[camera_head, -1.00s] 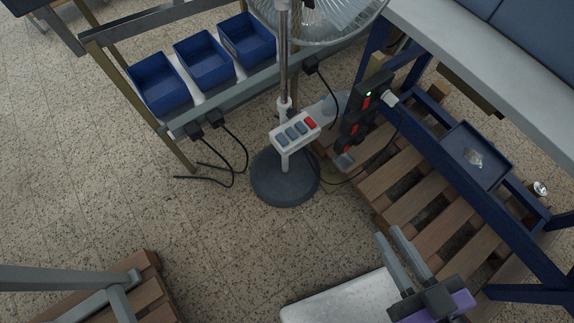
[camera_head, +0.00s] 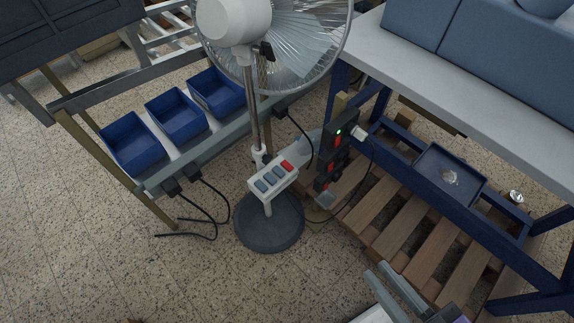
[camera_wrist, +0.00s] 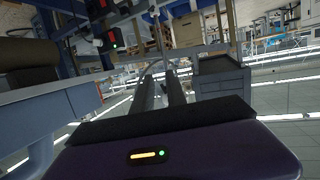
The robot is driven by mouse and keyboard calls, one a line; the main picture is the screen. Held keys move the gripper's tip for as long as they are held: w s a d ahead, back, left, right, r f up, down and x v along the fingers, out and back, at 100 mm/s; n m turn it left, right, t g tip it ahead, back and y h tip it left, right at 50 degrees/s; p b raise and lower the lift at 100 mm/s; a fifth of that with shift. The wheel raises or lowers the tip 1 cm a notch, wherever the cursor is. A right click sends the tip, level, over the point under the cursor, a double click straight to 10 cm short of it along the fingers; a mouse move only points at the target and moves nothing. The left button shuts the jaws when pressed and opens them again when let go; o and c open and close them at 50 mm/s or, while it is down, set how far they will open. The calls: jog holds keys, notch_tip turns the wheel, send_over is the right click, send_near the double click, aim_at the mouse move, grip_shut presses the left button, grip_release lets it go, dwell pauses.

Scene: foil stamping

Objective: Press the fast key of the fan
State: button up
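The pedestal fan (camera_head: 236,22) stands left of the workbench on a round dark base (camera_head: 269,222). Its white key panel (camera_head: 262,193) sits low on the pole, tilted, with one red key (camera_head: 287,166) at the right end and three blue-grey keys (camera_head: 269,179) beside it. No key labels are legible, so I cannot tell which is fast. My gripper (camera_head: 375,270) is at the lower right, well apart from the panel. Its two fingers are parallel with an empty gap, also seen in the wrist view (camera_wrist: 159,77). I cannot make out the panel in the wrist view.
A black power strip (camera_head: 335,143) with red switches and a green light stands just right of the panel. A cable loops near the base. The workbench (camera_head: 375,45), a blue tray (camera_head: 434,184) and a wooden pallet (camera_head: 408,220) fill the right. Blue bins (camera_head: 133,144) stand left. Front-left floor is clear.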

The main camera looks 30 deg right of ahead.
jog(key=shift+c, duration=0.5)
grip_shut()
